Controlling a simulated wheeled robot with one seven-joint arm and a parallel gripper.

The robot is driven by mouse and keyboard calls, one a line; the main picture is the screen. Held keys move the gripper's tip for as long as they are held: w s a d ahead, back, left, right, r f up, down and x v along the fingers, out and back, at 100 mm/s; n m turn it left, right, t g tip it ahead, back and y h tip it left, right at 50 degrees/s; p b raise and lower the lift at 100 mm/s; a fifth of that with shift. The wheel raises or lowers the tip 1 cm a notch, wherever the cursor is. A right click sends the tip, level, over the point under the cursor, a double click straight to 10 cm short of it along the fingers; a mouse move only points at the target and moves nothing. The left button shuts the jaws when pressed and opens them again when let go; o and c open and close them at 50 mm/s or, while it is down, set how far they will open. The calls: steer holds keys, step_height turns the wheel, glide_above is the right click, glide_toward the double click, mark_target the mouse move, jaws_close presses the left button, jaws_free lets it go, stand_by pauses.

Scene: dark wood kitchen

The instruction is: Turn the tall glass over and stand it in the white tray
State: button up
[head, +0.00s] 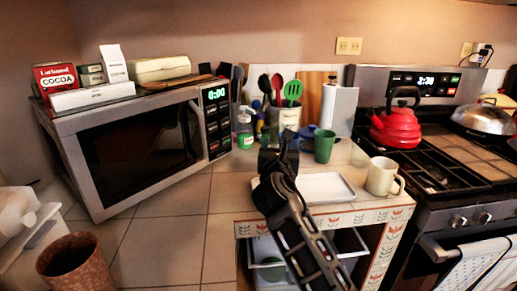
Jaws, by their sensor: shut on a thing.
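The white tray (328,188) lies flat on the tiled counter; my arm covers its left end. My gripper (277,156) is above the counter at the tray's left end, in front of the utensil crock. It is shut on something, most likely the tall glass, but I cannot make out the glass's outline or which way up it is. My own arm and the dark gripper hide that spot.
A cream mug (382,177) stands close to the tray's right end. A green cup (325,146) stands behind the tray, near a paper towel roll (340,110). The utensil crock (284,117) is further back. A microwave (140,140) fills the left.

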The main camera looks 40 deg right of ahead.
step_height(320, 180, down, 6)
steer(key=b, duration=0.6)
steer(key=shift+a+r, duration=0.1)
steer(key=shift+f+b, duration=0.5)
steer(key=shift+f, duration=0.15)
stand_by(0.5)
steer(key=o, duration=1.4)
steer(key=shift+o, duration=0.2)
steer(key=shift+f, duration=0.1)
steer(key=shift+v, duration=3.9)
steer(key=shift+s, duration=0.1)
